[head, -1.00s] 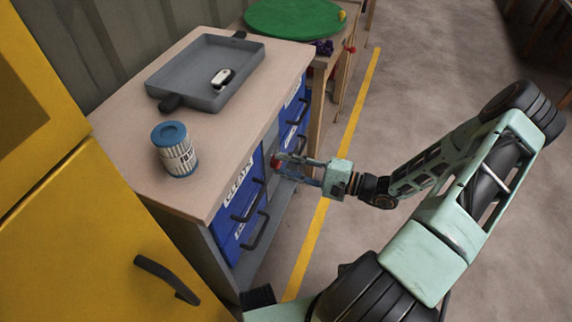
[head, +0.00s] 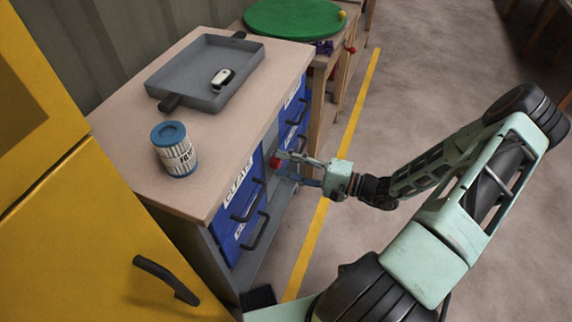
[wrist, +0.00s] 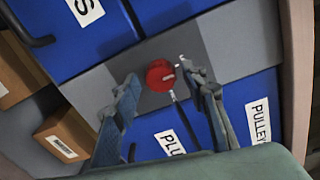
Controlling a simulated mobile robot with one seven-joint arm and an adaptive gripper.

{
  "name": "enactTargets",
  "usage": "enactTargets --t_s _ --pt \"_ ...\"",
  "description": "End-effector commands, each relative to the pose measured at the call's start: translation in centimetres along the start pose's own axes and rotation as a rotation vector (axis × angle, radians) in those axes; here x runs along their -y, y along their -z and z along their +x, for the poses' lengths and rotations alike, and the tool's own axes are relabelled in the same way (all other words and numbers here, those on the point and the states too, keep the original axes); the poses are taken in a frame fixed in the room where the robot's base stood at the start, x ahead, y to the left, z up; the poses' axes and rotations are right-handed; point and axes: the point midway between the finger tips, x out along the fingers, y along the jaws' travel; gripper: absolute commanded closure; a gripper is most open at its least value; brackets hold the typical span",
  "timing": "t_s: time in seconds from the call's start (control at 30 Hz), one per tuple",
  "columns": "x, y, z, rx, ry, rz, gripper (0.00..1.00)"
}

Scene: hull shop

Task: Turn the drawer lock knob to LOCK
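The red round lock knob (wrist: 160,75) sits on a grey panel (wrist: 225,45) between blue drawers in the wrist view. A pale mark shows on its face; I cannot read which setting it points to. Small white marks beside the right fingertip are too small to read. My gripper (wrist: 166,88) is open, with one finger to the left of the knob and one to the right, and a visible gap on the left. I cannot tell how deep the tips reach. In the head view the knob (head: 275,162) is partly hidden by my gripper (head: 282,164).
Blue labelled drawers with dark handles (head: 249,203) flank the panel. A yellow cabinet (head: 90,230) stands at left.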

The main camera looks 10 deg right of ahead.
Motion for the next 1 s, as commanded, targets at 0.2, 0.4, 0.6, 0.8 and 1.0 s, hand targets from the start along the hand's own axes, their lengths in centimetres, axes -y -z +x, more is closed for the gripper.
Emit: enactTargets --t_s 0.2,0.4,0.6,0.8,1.0 --pt "0.0 -0.1 0.0 0.001 0.001 0.001 0.56" --pt "0.0 0.0 -1.0 -0.001 0.000 0.001 0.56" --pt "0.0 0.1 -4.9 -0.003 -0.001 -0.001 0.56" --pt "0.0 0.1 -9.0 -0.002 -0.001 -0.001 0.56" --pt "0.0 0.1 -11.5 -0.001 -0.001 0.000 0.56"
